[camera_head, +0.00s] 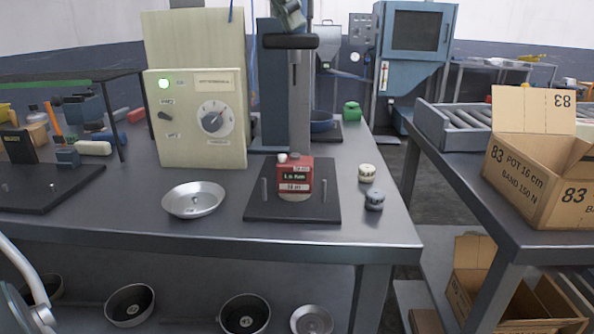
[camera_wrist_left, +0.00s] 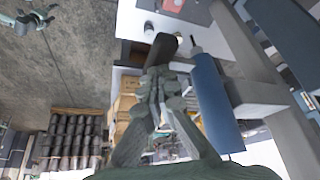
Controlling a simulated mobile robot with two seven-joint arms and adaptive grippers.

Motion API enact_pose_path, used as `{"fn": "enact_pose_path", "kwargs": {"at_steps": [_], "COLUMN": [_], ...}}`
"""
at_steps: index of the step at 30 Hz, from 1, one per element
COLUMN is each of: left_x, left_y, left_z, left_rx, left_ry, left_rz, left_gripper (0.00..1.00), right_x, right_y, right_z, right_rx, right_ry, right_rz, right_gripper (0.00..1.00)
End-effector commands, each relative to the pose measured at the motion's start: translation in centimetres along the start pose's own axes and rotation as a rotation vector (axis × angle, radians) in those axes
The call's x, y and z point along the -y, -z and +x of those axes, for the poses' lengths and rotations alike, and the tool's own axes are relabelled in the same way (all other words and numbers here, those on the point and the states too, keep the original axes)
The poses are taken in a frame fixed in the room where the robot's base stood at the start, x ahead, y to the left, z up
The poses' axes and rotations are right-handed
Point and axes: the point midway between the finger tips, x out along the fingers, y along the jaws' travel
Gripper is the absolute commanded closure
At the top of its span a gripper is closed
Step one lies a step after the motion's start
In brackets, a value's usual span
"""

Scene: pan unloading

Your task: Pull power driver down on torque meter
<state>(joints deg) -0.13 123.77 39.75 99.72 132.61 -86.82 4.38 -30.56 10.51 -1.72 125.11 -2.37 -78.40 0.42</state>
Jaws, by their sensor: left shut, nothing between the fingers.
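The torque meter is a red box with a small display (camera_head: 294,178), standing on a dark base plate (camera_head: 264,209) on the grey workbench. Above it rises a grey vertical post (camera_head: 299,100) with a black horizontal handle (camera_head: 287,41) across its top. My left gripper (camera_head: 290,20) is at the top edge of the head view, just above the handle. In the left wrist view its fingers (camera_wrist_left: 160,80) are shut and empty, close to the dark handle (camera_wrist_left: 165,46). A blue cylinder with a thin tip (camera_wrist_left: 215,105), perhaps the power driver, is beside them.
A cream control box (camera_head: 200,140) with a green light stands left of the meter. A silver pan (camera_head: 193,199) lies in front of it. Two small knobbed weights (camera_head: 367,174) are to the right. An open cardboard box (camera_head: 520,180) stands on the right bench.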

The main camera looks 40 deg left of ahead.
Motion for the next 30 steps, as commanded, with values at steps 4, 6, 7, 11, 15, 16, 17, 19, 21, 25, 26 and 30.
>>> {"fn": "enact_pose_path", "kwargs": {"at_steps": [4,6,7,11,15,16,17,19,21,25,26,30], "left_x": [0.1,0.1,0.1,0.0,0.0,0.0,0.0,0.0,0.0,0.0,0.0,0.0], "left_y": [0.5,0.7,0.8,1.3,1.8,1.9,2.0,2.2,2.5,2.9,3.0,3.5], "left_z": [-0.9,-1.3,-1.5,-2.3,-3.2,-3.4,-3.6,-4.0,-4.4,-5.2,-5.4,-6.3], "left_rx": [0.001,0.002,0.002,0.001,0.001,0.001,0.001,0.000,0.000,0.000,0.000,0.001], "left_ry": [0.002,0.002,0.002,0.001,0.002,0.002,0.002,0.001,0.001,0.002,0.002,0.001], "left_rz": [-0.001,-0.001,0.000,0.000,-0.001,-0.001,-0.001,0.000,0.000,-0.001,-0.001,0.000], "left_gripper": [1.00,1.00,1.00,1.00,1.00,1.00,1.00,1.00,1.00,1.00,1.00,1.00], "right_x": [0.0,0.0,0.0,0.0,0.0,0.0,0.0,0.0,0.0,0.0,0.0,0.0], "right_y": [0.0,0.0,0.0,0.0,0.0,0.0,0.0,0.0,0.0,0.0,0.0,0.0], "right_z": [0.0,0.0,0.0,0.0,0.0,0.0,0.0,0.0,0.0,0.0,0.0,0.0], "right_rx": [0.000,0.000,0.000,0.000,0.000,0.000,0.000,0.000,0.000,0.000,0.000,0.000], "right_ry": [0.000,0.000,0.000,0.000,0.000,0.000,0.000,0.000,0.000,0.000,0.000,0.000], "right_rz": [0.000,0.000,0.000,0.000,0.000,0.000,0.000,0.000,0.000,0.000,0.000,0.000], "right_gripper": [0.40,0.40,0.40,0.40,0.40,0.40,0.40,0.40,0.40,0.40,0.40,0.40]}}
